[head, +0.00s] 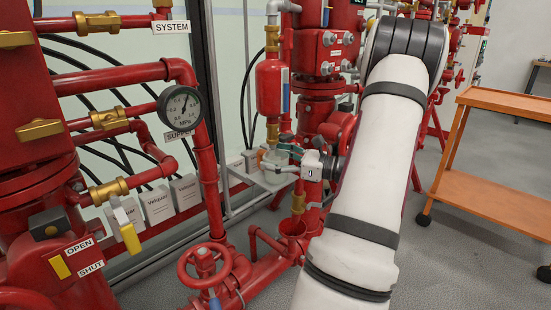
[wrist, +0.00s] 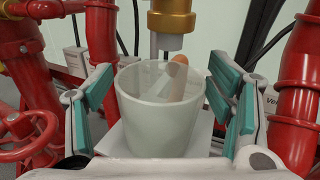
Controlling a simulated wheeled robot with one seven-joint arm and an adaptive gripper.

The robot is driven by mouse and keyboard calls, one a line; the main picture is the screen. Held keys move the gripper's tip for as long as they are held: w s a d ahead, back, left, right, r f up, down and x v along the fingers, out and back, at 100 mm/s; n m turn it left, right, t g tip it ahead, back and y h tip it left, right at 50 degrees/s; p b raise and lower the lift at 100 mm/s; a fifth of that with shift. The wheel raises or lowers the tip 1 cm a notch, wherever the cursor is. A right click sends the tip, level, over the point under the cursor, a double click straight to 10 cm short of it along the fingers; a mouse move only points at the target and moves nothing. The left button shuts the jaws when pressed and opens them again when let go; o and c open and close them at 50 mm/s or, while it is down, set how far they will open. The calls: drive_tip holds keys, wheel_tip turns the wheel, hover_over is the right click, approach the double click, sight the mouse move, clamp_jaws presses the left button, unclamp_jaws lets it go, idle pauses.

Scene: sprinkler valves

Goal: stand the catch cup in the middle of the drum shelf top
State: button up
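The catch cup (wrist: 155,125) is a pale translucent cup, upright, in the middle of the wrist view. A brownish rounded shape shows inside or through it. My gripper (wrist: 160,95) has its teal-padded fingers apart, one on each side of the cup; narrow gaps seem to show, though contact is hard to rule out. The cup stands over a pale flat plate (wrist: 110,143). In the head view my gripper (head: 283,163) is at the red pipework, with the cup (head: 275,158) small and partly hidden. I cannot tell which surface is the drum shelf top.
A brass fitting with a grey pipe end (wrist: 171,30) hangs just above and behind the cup. Red pipes and a red handwheel (head: 204,262) crowd the left and below. An orange trolley (head: 495,190) stands at the right, with clear floor around it.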

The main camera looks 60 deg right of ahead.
drive_tip(key=shift+r, duration=0.15)
drive_tip(key=s+d+p, duration=0.2)
drive_tip(key=s+p, duration=0.2)
drive_tip(key=s, duration=0.8)
idle(0.3)
